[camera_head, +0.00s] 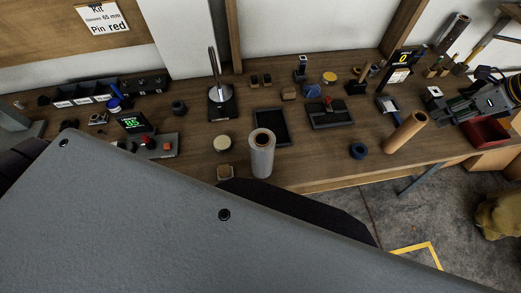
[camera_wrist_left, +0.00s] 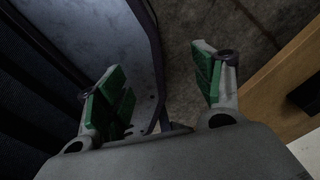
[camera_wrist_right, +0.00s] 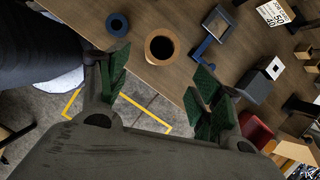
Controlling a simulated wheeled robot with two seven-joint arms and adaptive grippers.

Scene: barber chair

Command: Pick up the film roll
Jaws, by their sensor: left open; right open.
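The film roll (camera_head: 262,155) looks like a grey, shiny cylinder with a brown core. It stands upright near the front edge of the wooden bench in the head view. A second, plain brown roll (camera_head: 405,131) stands further right and shows from above in the right wrist view (camera_wrist_right: 162,45). My right gripper (camera_head: 490,100) is open and empty at the right of the bench, well away from the grey roll; its green fingers (camera_wrist_right: 162,85) show in its wrist view. My left gripper (camera_wrist_left: 160,82) is open and empty over floor, and is not seen in the head view.
A red bin (camera_head: 486,132) is under my right gripper. My grey body covers the front left.

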